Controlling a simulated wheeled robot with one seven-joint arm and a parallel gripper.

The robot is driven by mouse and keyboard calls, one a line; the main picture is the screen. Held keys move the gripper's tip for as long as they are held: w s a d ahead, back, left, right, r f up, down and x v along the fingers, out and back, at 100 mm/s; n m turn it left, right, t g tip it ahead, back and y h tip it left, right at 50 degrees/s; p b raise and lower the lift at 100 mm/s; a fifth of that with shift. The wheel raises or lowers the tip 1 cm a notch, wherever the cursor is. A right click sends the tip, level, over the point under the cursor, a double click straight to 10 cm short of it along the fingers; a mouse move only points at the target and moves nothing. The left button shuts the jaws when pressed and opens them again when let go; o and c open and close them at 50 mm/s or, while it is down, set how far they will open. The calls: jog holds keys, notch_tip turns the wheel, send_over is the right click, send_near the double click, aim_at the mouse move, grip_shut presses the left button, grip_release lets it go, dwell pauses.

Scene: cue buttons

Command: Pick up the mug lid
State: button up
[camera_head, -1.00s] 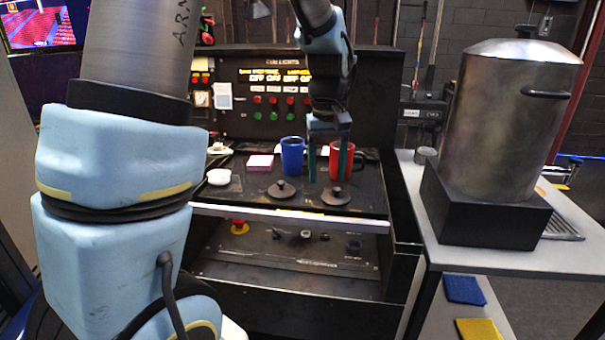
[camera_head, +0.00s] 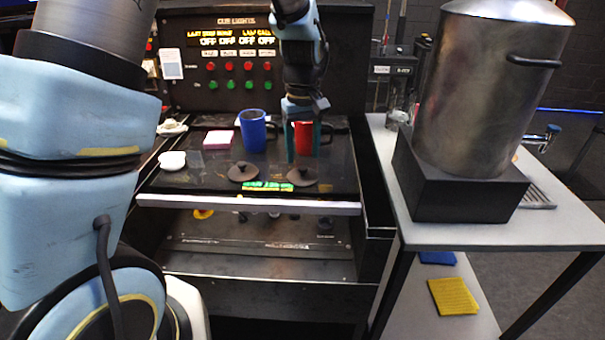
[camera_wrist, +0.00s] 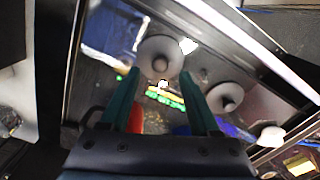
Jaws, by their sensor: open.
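Two dark, flat, round mug lids with knobs lie on the dark panel: a left lid (camera_head: 243,172) and a right lid (camera_head: 303,177). A blue mug (camera_head: 253,132) stands behind them, and a red mug (camera_head: 304,138) is partly hidden behind my gripper. My gripper (camera_head: 304,156) is open and empty, pointing down above and slightly behind the right lid. In the wrist view, one lid (camera_wrist: 160,58) shows just beyond and between the fingertips of my gripper (camera_wrist: 162,76), apart from them. The other lid (camera_wrist: 225,97) lies to its right.
A white round object (camera_head: 172,161) and a pink block (camera_head: 218,140) sit on the panel's left. The console (camera_head: 236,60) with red and green buttons rises behind. A large metal urn (camera_head: 480,95) stands on the right table (camera_head: 460,232). A pale rail (camera_head: 250,204) edges the panel.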

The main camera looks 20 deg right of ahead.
aim_at(303, 167)
jog(key=shift+s+f+p, duration=0.1)
jog(key=shift+f+p, duration=0.3)
jog(key=shift+f, duration=1.4)
grip_shut()
